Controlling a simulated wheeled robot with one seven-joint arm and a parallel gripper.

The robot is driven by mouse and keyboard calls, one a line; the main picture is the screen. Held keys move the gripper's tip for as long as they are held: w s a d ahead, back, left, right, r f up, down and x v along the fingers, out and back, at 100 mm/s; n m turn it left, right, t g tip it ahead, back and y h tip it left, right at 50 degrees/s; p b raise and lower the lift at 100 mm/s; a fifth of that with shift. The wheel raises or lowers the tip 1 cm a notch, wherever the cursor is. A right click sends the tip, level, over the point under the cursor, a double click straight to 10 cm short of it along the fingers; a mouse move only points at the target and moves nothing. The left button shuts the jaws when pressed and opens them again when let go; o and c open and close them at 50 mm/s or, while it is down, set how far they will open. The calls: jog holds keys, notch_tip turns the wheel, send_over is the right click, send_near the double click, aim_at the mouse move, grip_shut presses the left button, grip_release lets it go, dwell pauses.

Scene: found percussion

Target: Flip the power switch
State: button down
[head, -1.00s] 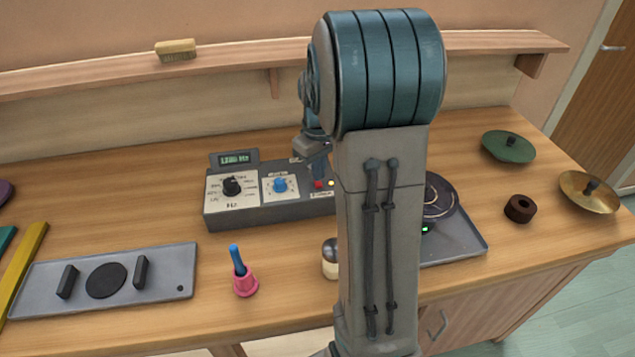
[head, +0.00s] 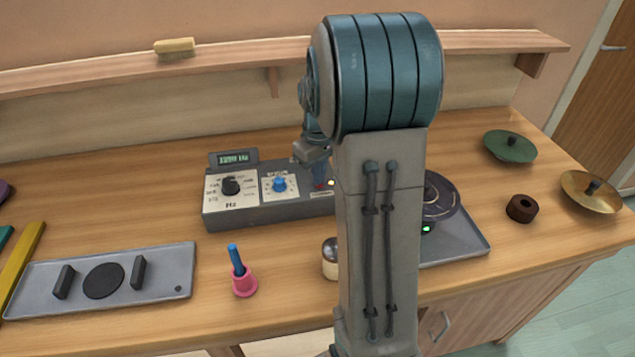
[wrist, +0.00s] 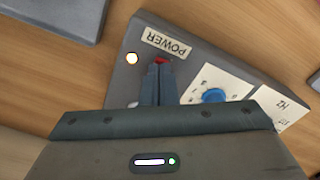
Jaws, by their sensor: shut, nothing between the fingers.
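The grey control box (head: 255,213) stands on the bench behind my arm, with a lit display, a black knob and a blue knob (head: 279,185). In the wrist view the box shows a POWER label (wrist: 166,43), a lit whitish lamp (wrist: 132,58) and the red power switch (wrist: 161,60). My gripper (wrist: 158,70) is shut and empty, its fingertips right at the red switch and covering part of it. I cannot tell whether they touch it or which way the switch is set. In the head view my arm hides the right end of the box.
A grey plate with a dark disc (head: 178,260) lies at front left. A pink holder (head: 244,285) with a blue stick stands in front of the box. A tray (head: 465,240) with a green light is at right, partly behind my arm. Lids and a brown ring (head: 521,208) lie further right.

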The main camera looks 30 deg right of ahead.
jog(key=shift+f, duration=0.3)
jog(key=shift+r+p, duration=2.45)
jog(key=shift+r, duration=1.1)
jog(key=s+a+r+m+t, duration=0.1)
jog(key=s+a+r, duration=0.1)
jog(key=s+a, duration=0.5)
jog(key=s+a+r+m+t, duration=0.1)
jog(key=s+a+r+t, duration=0.1)
jog(key=s+a, duration=0.5)
jog(key=s+r, duration=0.1)
jog(key=s, duration=0.4)
jog(key=shift+r+m, duration=0.2)
jog(key=shift+m, duration=0.2)
jog(key=shift+s, duration=0.1)
